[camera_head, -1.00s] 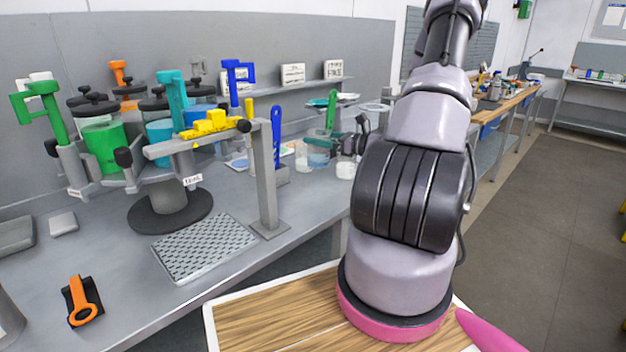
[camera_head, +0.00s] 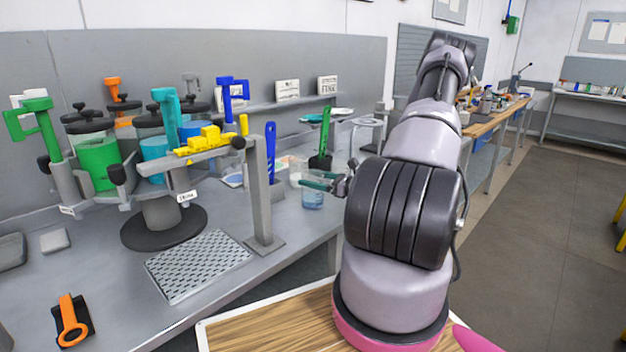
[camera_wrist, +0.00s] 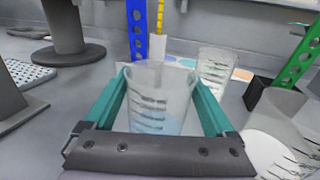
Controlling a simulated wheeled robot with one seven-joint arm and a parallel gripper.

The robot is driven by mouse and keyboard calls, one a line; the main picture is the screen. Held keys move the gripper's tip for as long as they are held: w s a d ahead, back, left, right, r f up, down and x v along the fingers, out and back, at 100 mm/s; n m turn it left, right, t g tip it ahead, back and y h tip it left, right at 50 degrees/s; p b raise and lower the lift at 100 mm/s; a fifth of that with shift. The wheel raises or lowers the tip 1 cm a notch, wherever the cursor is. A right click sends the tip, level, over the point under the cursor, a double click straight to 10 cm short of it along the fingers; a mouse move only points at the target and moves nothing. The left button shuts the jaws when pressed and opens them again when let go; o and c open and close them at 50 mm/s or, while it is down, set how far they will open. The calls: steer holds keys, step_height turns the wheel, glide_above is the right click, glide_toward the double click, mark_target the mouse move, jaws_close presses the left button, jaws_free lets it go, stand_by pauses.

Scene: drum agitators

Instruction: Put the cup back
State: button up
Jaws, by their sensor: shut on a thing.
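A clear cup with printed marks and pale blue contents (camera_wrist: 158,105) stands upright between the teal fingers of my gripper (camera_wrist: 155,97) in the wrist view. The fingers are shut on its sides. In the head view, the held cup (camera_head: 312,198) shows just below my gripper (camera_head: 322,184), near the bench's front edge. I cannot tell whether its base touches the bench. A second clear cup (camera_wrist: 214,68) stands behind and to the right of it in the wrist view.
A blue slotted strip (camera_head: 270,152) and a green slotted strip in a black holder (camera_head: 323,140) stand close by. A grey post (camera_head: 260,195) and perforated plate (camera_head: 198,264) are left. Coloured discs (camera_wrist: 242,74) lie behind. Another clear vessel (camera_wrist: 290,115) is at right.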

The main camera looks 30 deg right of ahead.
steer(key=shift+f, duration=0.15)
steer(key=o, duration=1.3)
